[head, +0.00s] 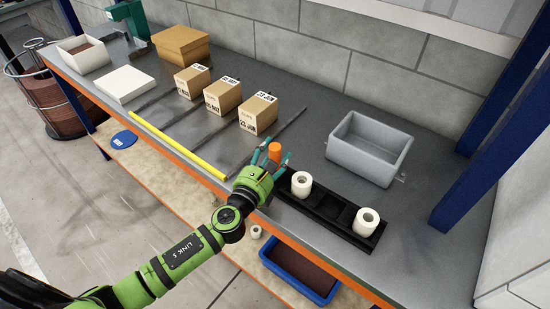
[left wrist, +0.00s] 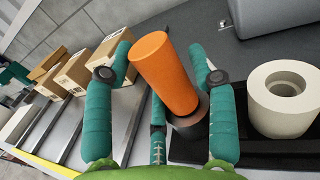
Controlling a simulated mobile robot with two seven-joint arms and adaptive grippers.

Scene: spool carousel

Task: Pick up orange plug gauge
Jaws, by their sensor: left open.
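The orange plug gauge (head: 275,152) stands at the left end of a black rack (head: 338,212) on the grey bench. In the left wrist view the orange plug gauge (left wrist: 166,72) shows its orange cylinder above a dark collar, between my fingers. My left gripper (head: 268,160) is open around it. In the left wrist view my left gripper (left wrist: 165,75) has teal fingers on both sides of the gauge, with gaps visible, and a third finger lower down. The gauge's lower end is partly hidden. My right gripper is not in view.
Two white spools (head: 301,184) (head: 366,221) stand in the rack. A grey bin (head: 369,148) stands behind it. Several cardboard boxes (head: 223,96) sit to the left between dark rails. A yellow bar (head: 178,146) lies along the front edge. A blue bin (head: 300,270) is below.

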